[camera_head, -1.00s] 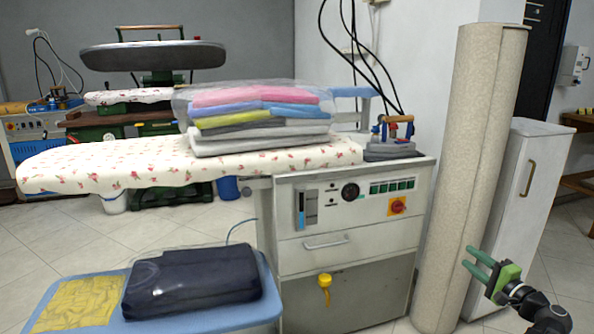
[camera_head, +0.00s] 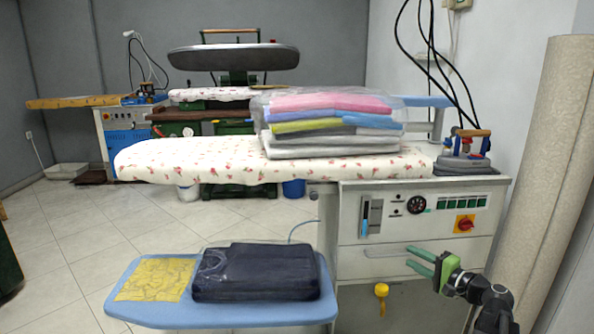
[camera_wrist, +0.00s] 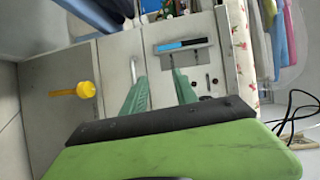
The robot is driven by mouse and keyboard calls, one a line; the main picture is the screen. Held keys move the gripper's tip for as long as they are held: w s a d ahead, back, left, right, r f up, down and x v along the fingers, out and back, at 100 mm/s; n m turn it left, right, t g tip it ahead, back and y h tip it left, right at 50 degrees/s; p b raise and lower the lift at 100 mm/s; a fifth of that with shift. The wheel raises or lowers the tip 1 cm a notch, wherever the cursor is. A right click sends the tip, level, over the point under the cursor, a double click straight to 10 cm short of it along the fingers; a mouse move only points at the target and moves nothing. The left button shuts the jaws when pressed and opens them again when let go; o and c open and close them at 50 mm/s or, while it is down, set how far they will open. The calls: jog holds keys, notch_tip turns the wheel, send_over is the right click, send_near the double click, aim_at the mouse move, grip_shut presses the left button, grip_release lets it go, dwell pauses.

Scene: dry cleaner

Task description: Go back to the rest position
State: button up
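My gripper (camera_head: 421,263) is at the lower right of the head view, in front of the grey ironing cabinet (camera_head: 350,260). Its two green fingers are apart, with nothing visible between them. In the wrist view my gripper (camera_wrist: 158,88) also shows its fingers spread and empty, with the cabinet front (camera_wrist: 115,60) and its yellow knob (camera_wrist: 86,89) beyond them.
A flowered ironing board (camera_head: 200,160) carries a bagged stack of folded cloths (camera_head: 330,120). An iron (camera_head: 467,150) stands at its right end. A blue board (camera_head: 250,316) holds dark folded clothing (camera_head: 255,272) and a yellow cloth (camera_head: 155,279). A tall beige roll (camera_head: 550,170) stands at right.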

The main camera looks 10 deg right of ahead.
jog(key=w+a+f+n+g+y+p, duration=0.1)
jog(key=a+f+n+g, duration=0.25)
jog(key=a, duration=1.05)
jog(key=w+a+f+n+g+y+p, duration=0.1)
jog(key=a+f+n+g+y+p, duration=0.25)
jog(key=a, duration=1.15)
jog(key=s+a+f+n+g+h, duration=0.6)
jog(key=s+a+f+g+h, duration=0.15)
jog(key=s+f, duration=0.2)
jog(key=s+d+r+h+p, duration=0.2)
jog(key=s+d+r+h, duration=0.15)
jog(key=d, duration=0.45)
notch_tip(320, 180, up, 34)
jog(key=p, duration=3.5)
jog(key=shift+a+r+g+p, duration=0.15)
jog(key=shift+a+g+p, duration=0.15)
jog(key=shift+g, duration=0.15)
